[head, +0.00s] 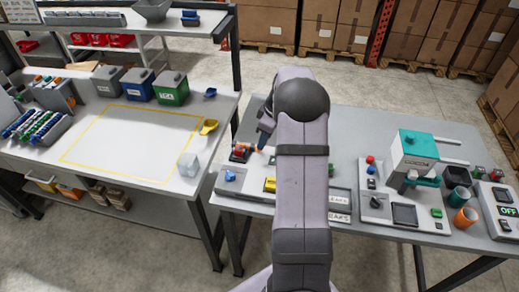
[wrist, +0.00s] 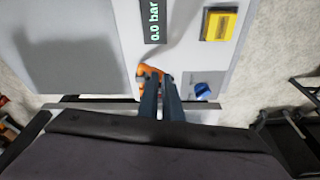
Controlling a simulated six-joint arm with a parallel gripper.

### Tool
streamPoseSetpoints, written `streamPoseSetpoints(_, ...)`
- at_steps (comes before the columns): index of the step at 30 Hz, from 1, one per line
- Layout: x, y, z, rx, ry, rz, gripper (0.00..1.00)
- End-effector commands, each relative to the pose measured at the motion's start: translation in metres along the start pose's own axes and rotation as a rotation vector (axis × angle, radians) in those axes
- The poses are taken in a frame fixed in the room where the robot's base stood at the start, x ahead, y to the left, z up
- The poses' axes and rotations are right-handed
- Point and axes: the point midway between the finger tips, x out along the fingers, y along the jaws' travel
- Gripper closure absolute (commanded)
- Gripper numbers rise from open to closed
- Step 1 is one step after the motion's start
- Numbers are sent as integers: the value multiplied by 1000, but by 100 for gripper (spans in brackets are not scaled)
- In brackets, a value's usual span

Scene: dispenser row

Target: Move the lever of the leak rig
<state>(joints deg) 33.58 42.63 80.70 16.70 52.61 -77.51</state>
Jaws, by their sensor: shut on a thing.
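The leak rig is a pale panel (wrist: 190,60) with a display reading 0.0 bar (wrist: 153,22) in the wrist view. Its lever (wrist: 148,70) is orange and lies at the tips of my gripper (wrist: 160,85). My gripper's dark fingers are close together and shut on the lever, and they hide part of it. In the head view my gripper (head: 263,138) reaches down at the left part of the right table, and my arm covers much of the rig.
A blue knob (wrist: 203,90) and a yellow block (wrist: 219,24) sit on the panel beside the lever. In the head view a teal-topped machine (head: 415,150) and cups stand to the right. The left table (head: 125,140) holds bins and a yellow scoop (head: 209,126).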

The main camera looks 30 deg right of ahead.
Motion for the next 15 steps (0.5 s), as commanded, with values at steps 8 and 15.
streamPoseSetpoints(8,3,2,-2,2,5,8,100)
streamPoseSetpoints(15,15,2,1,2,5,7,100)
